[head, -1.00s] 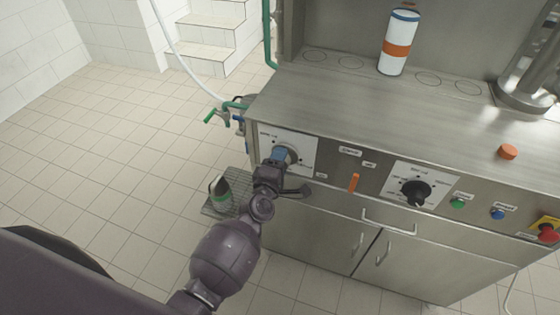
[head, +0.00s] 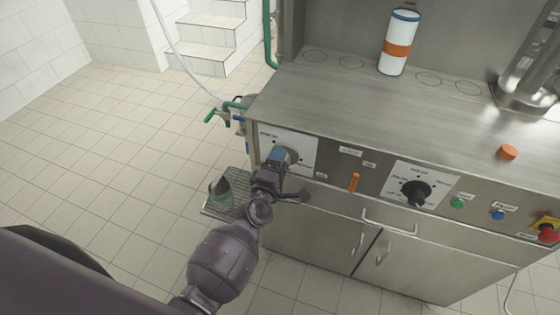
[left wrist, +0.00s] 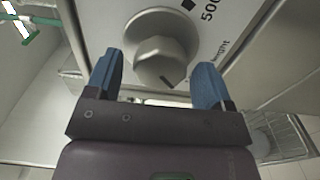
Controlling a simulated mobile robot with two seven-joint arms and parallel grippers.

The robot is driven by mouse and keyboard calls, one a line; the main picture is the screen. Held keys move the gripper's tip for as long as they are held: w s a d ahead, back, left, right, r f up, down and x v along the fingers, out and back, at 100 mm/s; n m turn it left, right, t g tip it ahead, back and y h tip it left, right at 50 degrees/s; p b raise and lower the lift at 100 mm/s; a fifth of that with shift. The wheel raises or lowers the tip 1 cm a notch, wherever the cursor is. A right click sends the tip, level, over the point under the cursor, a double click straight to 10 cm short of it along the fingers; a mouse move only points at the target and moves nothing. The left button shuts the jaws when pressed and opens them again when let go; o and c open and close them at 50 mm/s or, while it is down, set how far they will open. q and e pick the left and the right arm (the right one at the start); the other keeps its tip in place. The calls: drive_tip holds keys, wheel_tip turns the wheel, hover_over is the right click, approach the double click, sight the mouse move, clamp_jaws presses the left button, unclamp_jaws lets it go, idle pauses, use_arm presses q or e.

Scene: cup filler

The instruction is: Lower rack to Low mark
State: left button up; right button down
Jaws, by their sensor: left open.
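A white dial plate (head: 304,148) with a grey knob (head: 290,155) is on the left of the machine's front panel. In the left wrist view the faceted knob (left wrist: 163,60) has a dark pointer line, and the plate shows "500" and "height" in part. My left gripper (left wrist: 157,62) is open, its blue fingers on either side of the knob; I cannot tell whether they touch it. It also shows in the head view (head: 280,157), partly covering the dial. The wire rack (head: 222,206) is low at the machine's left side and carries a grey and green container (head: 221,192).
A white and orange bottle (head: 399,42) stands on the countertop. The tiled floor at left is open.

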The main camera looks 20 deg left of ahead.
use_arm(q)
drive_tip(key=s, duration=0.9)
drive_tip(key=shift+s+a, duration=0.15)
drive_tip(key=shift+s, duration=0.15)
use_arm(e)
drive_tip(key=shift+w+r, duration=0.15)
drive_tip(key=shift+w, duration=0.25)
drive_tip(key=shift+s, duration=0.2)
drive_tip(key=shift+s+f, duration=0.2)
drive_tip(key=shift+s, duration=0.05)
use_arm(q)
drive_tip(key=s+a+f+m+g, duration=0.3)
drive_tip(key=s+a+f+m, duration=0.1)
drive_tip(key=s+m, duration=0.4)
drive_tip(key=s+a+f+m+g, duration=0.3)
drive_tip(key=s+a+m, duration=0.3)
drive_tip(key=s+m, duration=0.3)
drive_tip(key=shift+f+m+g+y, duration=0.3)
drive_tip(key=shift+f+m+y, duration=0.15)
drive_tip(key=shift+m, duration=0.45)
